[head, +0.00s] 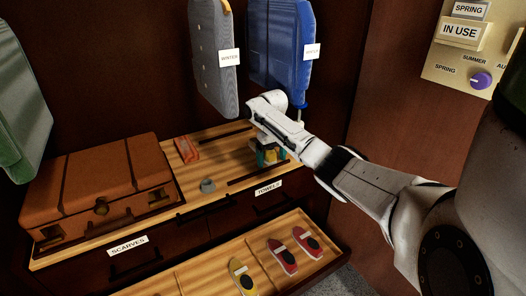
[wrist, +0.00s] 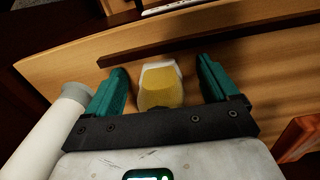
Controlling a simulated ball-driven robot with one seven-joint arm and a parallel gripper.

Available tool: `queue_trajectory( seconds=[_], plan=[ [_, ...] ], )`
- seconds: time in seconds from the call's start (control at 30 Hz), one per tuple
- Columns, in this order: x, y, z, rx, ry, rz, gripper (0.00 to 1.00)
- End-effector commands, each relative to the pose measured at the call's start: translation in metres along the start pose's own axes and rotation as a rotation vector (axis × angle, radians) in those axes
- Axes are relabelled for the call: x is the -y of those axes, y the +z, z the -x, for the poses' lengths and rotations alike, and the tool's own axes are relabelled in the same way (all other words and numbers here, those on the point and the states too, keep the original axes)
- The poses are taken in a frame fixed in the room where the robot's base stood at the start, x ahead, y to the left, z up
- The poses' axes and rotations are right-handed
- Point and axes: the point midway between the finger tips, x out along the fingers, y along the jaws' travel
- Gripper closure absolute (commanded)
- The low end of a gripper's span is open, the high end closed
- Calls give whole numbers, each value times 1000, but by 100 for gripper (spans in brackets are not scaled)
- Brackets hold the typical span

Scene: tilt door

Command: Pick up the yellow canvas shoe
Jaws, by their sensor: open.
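A yellow shoe with a white edge (wrist: 161,86) lies on the wooden shelf top between the two teal fingers of my gripper (wrist: 162,68) in the wrist view. A gap shows on each side of it, and the fingers are open. In the head view, my gripper (head: 272,155) is low over the shelf, with a yellow patch of the shoe (head: 269,153) showing between the fingers; the rest is hidden. Another yellow shoe with a white strap (head: 241,278) lies in the open lower drawer, away from my gripper.
An orange case (head: 186,150), a small grey round thing (head: 208,186) and a large brown suitcase (head: 100,190) are on the shelf (head: 222,158). Grey (head: 214,60) and blue (head: 280,45) garments hang above. Two red shoes (head: 283,256) lie in the open drawer. The right wall has a panel (head: 470,45).

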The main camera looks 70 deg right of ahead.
Motion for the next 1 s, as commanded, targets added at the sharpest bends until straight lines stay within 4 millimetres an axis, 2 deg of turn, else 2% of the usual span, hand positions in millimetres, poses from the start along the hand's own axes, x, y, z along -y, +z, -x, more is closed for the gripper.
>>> queue_trajectory(
  seconds=[0.07,0.63,1.0],
  plan=[
    [0,0,0,0,0,0,18],
    [0,0,0,0,0,1,72],
    [0,0,7,0,1,1,72]
  ],
)
